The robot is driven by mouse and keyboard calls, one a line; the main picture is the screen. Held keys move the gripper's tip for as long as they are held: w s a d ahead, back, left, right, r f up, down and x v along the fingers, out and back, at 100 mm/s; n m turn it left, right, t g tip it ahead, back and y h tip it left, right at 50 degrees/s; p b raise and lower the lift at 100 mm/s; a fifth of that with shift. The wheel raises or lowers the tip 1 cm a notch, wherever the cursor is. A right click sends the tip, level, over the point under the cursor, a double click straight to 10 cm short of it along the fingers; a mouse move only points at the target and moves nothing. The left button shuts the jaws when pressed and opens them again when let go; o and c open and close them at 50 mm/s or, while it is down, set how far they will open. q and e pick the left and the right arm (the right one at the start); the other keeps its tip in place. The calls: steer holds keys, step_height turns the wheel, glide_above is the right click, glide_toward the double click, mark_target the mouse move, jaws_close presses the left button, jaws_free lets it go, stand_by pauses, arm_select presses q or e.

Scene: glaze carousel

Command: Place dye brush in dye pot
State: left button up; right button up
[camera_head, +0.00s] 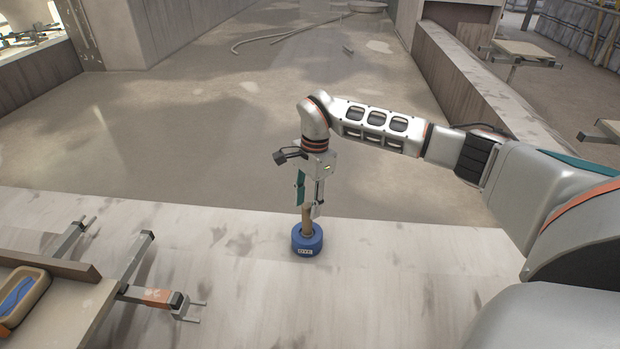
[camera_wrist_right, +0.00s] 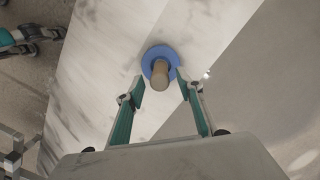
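A round blue dye pot (camera_head: 307,241) with a small pale label stands on the pale ledge. The brown handle of the dye brush (camera_head: 307,216) rises from the pot's middle, close to upright. The brush head is hidden. In the right wrist view the handle (camera_wrist_right: 160,75) stands against the blue pot rim (camera_wrist_right: 152,54). My right gripper (camera_head: 309,208) points down over the pot. In the right wrist view its two teal-backed fingers (camera_wrist_right: 161,72) are spread on either side of the handle, with a visible gap. My left gripper is not in view.
A wooden table edge (camera_head: 75,265) with metal brackets (camera_head: 160,297) is at the lower left. A tan tray (camera_head: 38,297) there holds something blue. The ledge right of the pot (camera_head: 410,280) is clear. A low wall (camera_head: 465,75) runs along the right.

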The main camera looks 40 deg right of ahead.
steer(key=r, duration=0.3)
steer(key=r+p, duration=0.1)
steer(key=shift+d+r, duration=0.25)
steer(key=shift+r, duration=0.05)
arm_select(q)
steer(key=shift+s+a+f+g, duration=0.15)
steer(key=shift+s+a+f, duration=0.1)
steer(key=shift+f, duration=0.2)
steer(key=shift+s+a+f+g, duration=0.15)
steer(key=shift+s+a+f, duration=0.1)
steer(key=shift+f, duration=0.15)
arm_select(e)
steer(key=shift+r, duration=0.25)
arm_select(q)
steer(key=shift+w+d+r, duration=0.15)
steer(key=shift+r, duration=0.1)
